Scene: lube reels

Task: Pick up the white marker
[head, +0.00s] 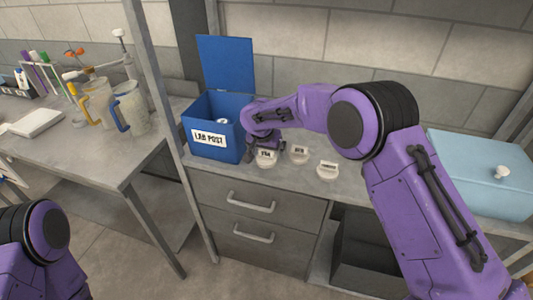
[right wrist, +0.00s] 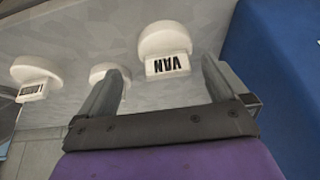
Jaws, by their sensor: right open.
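I cannot make out a white marker for certain in either view. Several small round white pieces with labels stand on the counter by the blue box; one reads VAN (right wrist: 167,62) in the right wrist view. My right gripper (head: 262,153) is beside the box, low over the counter. In the right wrist view its two fingers (right wrist: 163,72) are apart, with the VAN piece showing between and beyond them. Nothing is held. The VAN piece is partly hidden by my gripper in the head view. Only a part of my left arm shows at lower left; its gripper is out of view.
The open blue LAB POST box (head: 205,151) holds something white. A light blue case (head: 480,170) stands at right. Jugs (head: 131,108) and a white pad (head: 37,121) are on the left bench. A grey post (head: 158,70) rises between bench and counter.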

